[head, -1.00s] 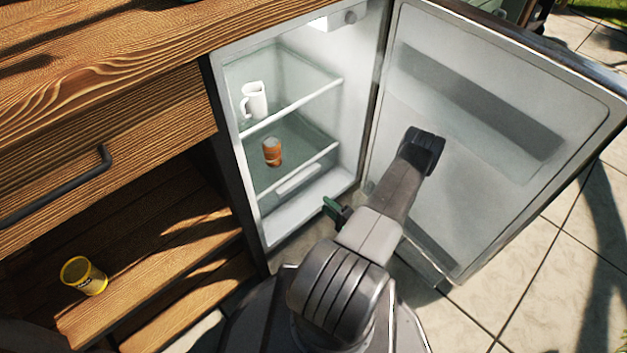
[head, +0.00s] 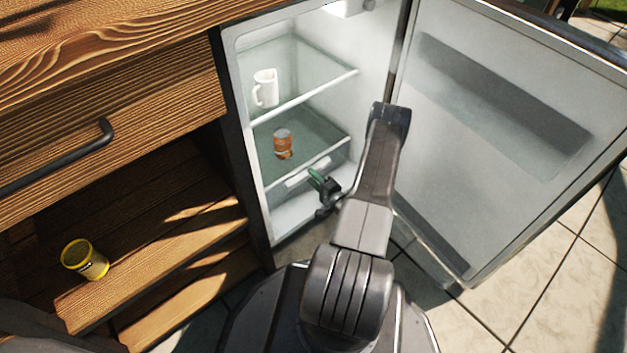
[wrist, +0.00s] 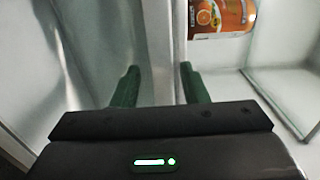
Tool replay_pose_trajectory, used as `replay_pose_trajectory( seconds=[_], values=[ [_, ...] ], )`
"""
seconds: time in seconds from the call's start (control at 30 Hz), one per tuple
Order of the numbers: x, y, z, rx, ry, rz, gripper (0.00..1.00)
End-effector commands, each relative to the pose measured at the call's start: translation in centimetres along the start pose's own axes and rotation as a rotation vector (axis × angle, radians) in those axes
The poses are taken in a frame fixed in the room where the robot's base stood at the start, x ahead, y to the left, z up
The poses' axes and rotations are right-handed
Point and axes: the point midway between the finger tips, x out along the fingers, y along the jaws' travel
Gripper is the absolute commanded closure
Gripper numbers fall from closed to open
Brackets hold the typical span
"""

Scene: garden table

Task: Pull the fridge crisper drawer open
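The crisper drawer (head: 288,203) is the pale bin at the bottom of the open fridge, below the lower glass shelf. Its light handle bar (head: 299,177) runs along the upper front. My gripper (head: 316,178) is at the right end of this bar, with green fingers pointing into the fridge. In the wrist view my gripper (wrist: 158,86) is open, its two green fingers apart. A pale bar (wrist: 160,45) shows beyond and between them. I cannot tell whether the fingers touch it or reach around it. The drawer appears closed.
An orange can (head: 282,144) stands on the lower shelf, just above the drawer, and a white mug (head: 265,88) on the upper shelf. The fridge door (head: 500,130) stands open at the right. A yellow tin (head: 85,259) sits on the wooden shelf at the left.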

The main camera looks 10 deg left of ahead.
Motion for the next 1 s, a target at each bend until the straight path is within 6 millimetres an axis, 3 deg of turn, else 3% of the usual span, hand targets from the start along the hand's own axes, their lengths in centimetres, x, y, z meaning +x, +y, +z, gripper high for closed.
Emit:
replay_pose_trajectory(
  seconds=[0.33,0.53,0.57,0.83,1.0],
  values=[
    [0.5,-0.1,0.0,0.0,0.0,0.0,0.6],
    [0.5,0.0,0.0,0.0,0.0,0.0,0.97],
    [0.5,0.0,0.0,0.0,0.0,0.0,1.0],
    [-0.2,0.1,0.0,0.001,0.003,0.003,1.0],
    [-2.8,0.2,-0.1,0.003,0.006,0.005,1.0]
  ],
)
